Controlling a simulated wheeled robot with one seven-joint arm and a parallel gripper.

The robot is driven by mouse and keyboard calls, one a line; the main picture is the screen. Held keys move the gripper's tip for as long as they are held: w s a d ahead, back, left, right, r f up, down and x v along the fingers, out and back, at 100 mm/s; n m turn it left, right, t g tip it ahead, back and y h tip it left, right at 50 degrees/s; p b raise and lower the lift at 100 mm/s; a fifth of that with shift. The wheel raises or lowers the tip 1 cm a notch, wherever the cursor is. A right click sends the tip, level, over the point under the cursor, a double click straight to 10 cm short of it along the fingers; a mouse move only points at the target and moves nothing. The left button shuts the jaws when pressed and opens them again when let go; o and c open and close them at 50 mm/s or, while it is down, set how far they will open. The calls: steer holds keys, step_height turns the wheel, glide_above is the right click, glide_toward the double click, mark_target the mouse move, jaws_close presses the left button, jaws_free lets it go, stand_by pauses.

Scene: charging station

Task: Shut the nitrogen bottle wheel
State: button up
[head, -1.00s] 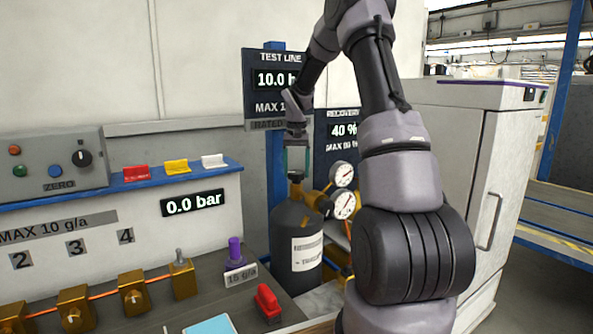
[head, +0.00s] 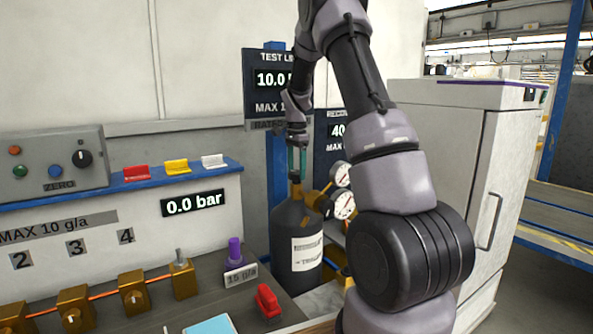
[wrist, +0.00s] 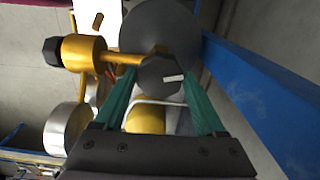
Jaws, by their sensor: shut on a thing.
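The nitrogen bottle (head: 288,240) is a dark grey cylinder with a white label, standing upright behind the bench's right end. Its wheel is a small black faceted knob (wrist: 158,73) with a white mark on its right side in the wrist view. A brass valve (wrist: 120,57) runs left from under it. My gripper (head: 297,171) points down onto the bottle top. In the wrist view its two green fingers (wrist: 161,78) stand either side of the wheel, shut on it. In the head view the wheel (head: 295,178) is small and partly covered by the fingers.
Two round gauges (head: 344,205) and brass fittings sit close right of the bottle. A blue post (head: 277,160) and display panels (head: 262,90) stand behind. The bench (head: 200,290) with a red lever (head: 267,300) is to the left; a white cabinet (head: 440,140) stands right.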

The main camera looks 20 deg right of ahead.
mark_target(296, 172)
steer(key=shift+m, duration=1.5)
steer(key=o, duration=1.3)
steer(key=shift+r, duration=0.1)
step_height(296, 172, up, 11)
steer(key=shift+f, duration=0.15)
